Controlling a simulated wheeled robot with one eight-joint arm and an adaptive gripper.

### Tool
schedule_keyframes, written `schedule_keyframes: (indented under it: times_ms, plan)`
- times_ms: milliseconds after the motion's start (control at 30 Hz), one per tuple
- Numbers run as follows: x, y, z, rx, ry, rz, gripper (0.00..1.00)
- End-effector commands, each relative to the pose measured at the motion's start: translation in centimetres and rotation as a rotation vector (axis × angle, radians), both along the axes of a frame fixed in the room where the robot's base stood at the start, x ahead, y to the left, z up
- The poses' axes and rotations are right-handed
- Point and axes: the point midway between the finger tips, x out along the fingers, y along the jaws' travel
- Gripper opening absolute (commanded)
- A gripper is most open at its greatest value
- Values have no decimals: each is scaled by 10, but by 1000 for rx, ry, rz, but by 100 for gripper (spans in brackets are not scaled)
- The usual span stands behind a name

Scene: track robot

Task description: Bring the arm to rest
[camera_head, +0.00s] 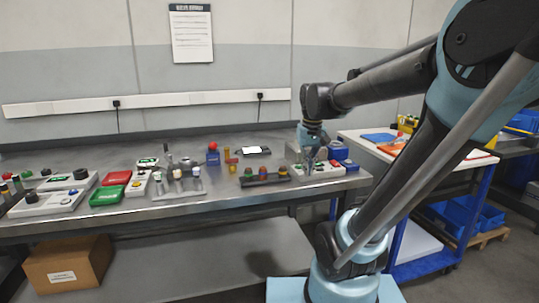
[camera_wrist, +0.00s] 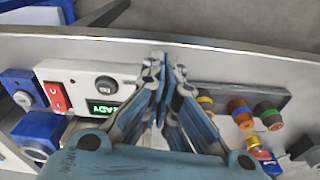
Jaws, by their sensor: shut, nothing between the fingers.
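My gripper (camera_head: 312,158) hangs at the end of my outstretched arm, over the right end of the metal workbench (camera_head: 236,200). In the wrist view my gripper (camera_wrist: 162,62) points at the bench edge with its fingers together and nothing between them. A white control panel (camera_head: 318,170) lies below it; in the wrist view this panel (camera_wrist: 77,78) shows a red rocker switch, a black knob and a green lit display reading "READY". Whether the fingertips touch the panel, I cannot tell.
A dark rack with coloured knobs (camera_head: 264,177) lies left of my gripper. A blue-framed cart (camera_head: 400,160) is at the right. A cardboard box (camera_head: 66,264) sits below the bench.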

Motion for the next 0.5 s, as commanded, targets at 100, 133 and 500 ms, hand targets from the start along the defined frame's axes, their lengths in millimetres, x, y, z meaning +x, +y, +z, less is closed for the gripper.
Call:
schedule_keyframes:
  times_ms: [100,133,500]
  plan:
    - [-26,-15,-17,1,-15,-22,0]
    - [-33,-18,-22,2,-19,-27,0]
    - [-107,-50,-91,0,-67,-93,0]
